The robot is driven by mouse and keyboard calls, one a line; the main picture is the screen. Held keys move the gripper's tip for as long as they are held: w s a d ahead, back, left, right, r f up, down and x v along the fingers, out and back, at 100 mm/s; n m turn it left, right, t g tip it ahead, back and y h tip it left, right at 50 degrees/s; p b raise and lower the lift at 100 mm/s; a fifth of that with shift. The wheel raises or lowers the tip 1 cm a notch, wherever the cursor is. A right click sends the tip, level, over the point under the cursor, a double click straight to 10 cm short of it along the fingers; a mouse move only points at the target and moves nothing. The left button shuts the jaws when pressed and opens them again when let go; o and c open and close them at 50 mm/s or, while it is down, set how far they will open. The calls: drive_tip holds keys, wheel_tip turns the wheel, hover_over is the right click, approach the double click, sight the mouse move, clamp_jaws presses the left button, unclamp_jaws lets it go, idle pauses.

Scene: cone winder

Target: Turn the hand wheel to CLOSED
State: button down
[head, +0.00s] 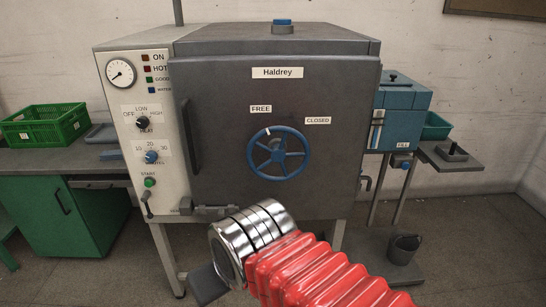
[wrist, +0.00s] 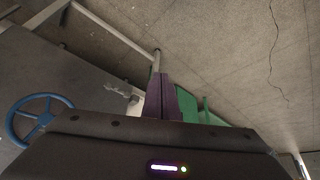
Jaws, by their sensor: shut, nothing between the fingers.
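The blue hand wheel (head: 278,153) is mounted on the front of the dark grey door (head: 225,90). It has several spokes, and a pale mark shows on its upper-left rim, below the FREE label (head: 260,109). The CLOSED label (head: 318,120) is to the upper right of the wheel. The wheel also shows at the left of the wrist view (wrist: 38,118). My gripper (wrist: 160,97) is shut and empty, apart from the wheel.
A white control panel (head: 140,120) with gauge and knobs stands left of the door, beside a vertical door handle (head: 190,135). A latch (head: 208,211) is at the door's lower left. A green crate (head: 45,125) is far left; a blue box (head: 402,110) and bucket (head: 404,249) are right.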

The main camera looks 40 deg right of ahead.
drive_tip(key=c, duration=2.5)
unclamp_jaws()
drive_tip(key=shift+c, duration=0.2)
drive_tip(key=o, duration=0.3)
drive_tip(key=shift+d, duration=0.25)
drive_tip(key=o, duration=0.6)
drive_tip(key=shift+m+g+h, duration=0.3)
drive_tip(key=shift+m+g, duration=0.6)
drive_tip(key=d+f, duration=0.4)
drive_tip(key=shift+w+d+f, duration=0.25)
drive_tip(key=shift+w+f, duration=0.1)
drive_tip(key=shift+c, duration=0.2)
drive_tip(key=w+d+f+m+t+h, duration=0.3)
drive_tip(key=w+d+m, duration=0.3)
drive_tip(key=w+d, duration=0.45)
drive_tip(key=w+d+f+m+t+h, duration=0.25)
drive_tip(key=w+d+m, duration=0.35)
drive_tip(key=d, duration=0.7)
drive_tip(key=w+r+m+t+h, duration=0.1)
drive_tip(key=w+r+m+t, duration=0.1)
drive_tip(key=r+t, duration=0.2)
drive_tip(key=w+d+r+m+t+h, duration=0.1)
drive_tip(key=w+r+m+t, duration=0.2)
drive_tip(key=r, duration=0.7)
drive_tip(key=shift+w+d+t, duration=0.15)
drive_tip(key=shift+d+t, duration=0.1)
drive_tip(key=shift+t, duration=0.6)
